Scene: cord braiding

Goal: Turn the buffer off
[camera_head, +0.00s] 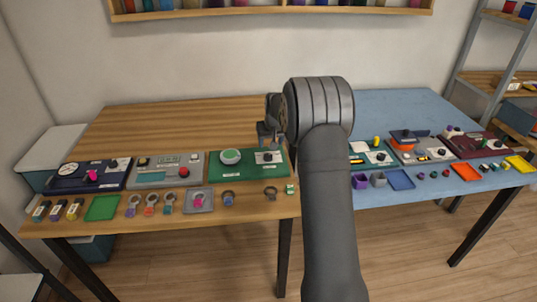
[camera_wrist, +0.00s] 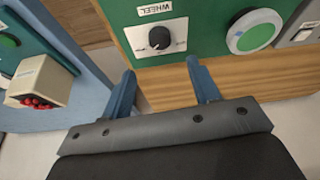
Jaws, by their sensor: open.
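The buffer appears to be the green panel (camera_head: 214,174) at the middle of the bench in the head view. It bears a round pale disc (camera_head: 230,156) and a white plate with a black knob (camera_head: 267,157). In the wrist view the knob (camera_wrist: 159,38) sits on a white plate labelled "WHEEL", on the green panel (camera_wrist: 205,12). The green disc in a white ring (camera_wrist: 256,31) is to its right. My gripper (camera_head: 267,136) is open and empty above the knob end. Its two blue fingers (camera_wrist: 160,73) are apart, with the knob ahead between them.
A grey panel with a red button (camera_head: 184,171) and a dark blue panel (camera_head: 66,177) stand to the left. Several ringed tools and a grey tray (camera_head: 198,208) lie in front. A blue table (camera_head: 400,105) with more panels is at right. A cream box with red pieces (camera_wrist: 42,82) is close by.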

